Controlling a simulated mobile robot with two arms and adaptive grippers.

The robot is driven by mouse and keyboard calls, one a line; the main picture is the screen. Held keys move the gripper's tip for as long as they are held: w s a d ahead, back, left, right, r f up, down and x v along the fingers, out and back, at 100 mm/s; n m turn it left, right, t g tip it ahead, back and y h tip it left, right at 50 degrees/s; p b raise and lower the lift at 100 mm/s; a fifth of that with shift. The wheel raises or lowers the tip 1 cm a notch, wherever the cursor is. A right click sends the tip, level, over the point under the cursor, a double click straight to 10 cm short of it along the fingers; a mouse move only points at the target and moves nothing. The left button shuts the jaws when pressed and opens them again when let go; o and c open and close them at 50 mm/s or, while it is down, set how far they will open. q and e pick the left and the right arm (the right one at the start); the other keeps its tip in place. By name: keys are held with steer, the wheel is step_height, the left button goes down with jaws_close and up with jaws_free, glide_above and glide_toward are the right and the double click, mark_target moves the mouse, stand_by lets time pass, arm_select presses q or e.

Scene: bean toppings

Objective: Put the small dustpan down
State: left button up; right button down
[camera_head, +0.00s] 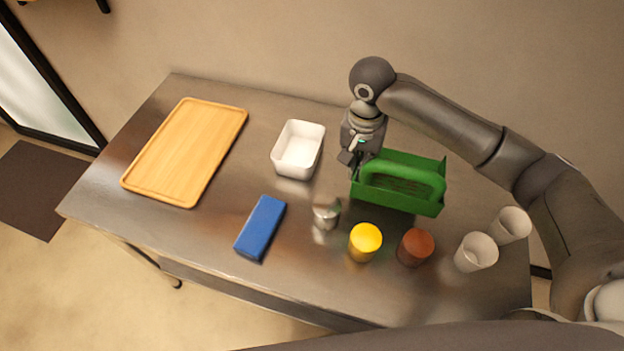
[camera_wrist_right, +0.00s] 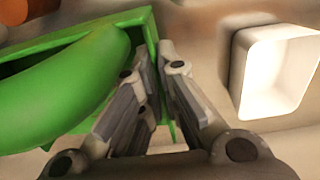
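The small dustpan (camera_head: 425,208) is taken to be the green open box-like piece with a rounded green handle, at the right half of the table in the head view. In the right wrist view its green body (camera_wrist_right: 60,85) fills the left side. My right gripper (camera_head: 352,157) is at its left end in the head view. In the wrist view the fingers (camera_wrist_right: 155,60) are close together with a thin green wall of it between them. Whether its underside touches the table cannot be told. My left gripper is not in view.
On the metal table (camera_head: 330,285) are a wooden tray (camera_head: 150,188), a white bin (camera_head: 298,150), a blue block (camera_head: 260,228), a metal cup (camera_head: 326,214), a yellow-topped jar (camera_head: 365,241), a brown-topped jar (camera_head: 415,246) and two pale cups (camera_head: 476,252). Bare tabletop lies between tray and bin.

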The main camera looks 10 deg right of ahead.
steer(key=f, duration=0.5)
steer(key=shift+d+f, duration=0.2)
steer(key=shift+f, duration=0.1)
steer(key=shift+f+p, duration=0.4)
steer(key=shift+f, duration=1.6)
steer(key=shift+a, duration=0.1)
steer(key=c, duration=1.6)
jaws_free()
steer(key=shift+f, duration=0.1)
steer(key=shift+c, duration=0.2)
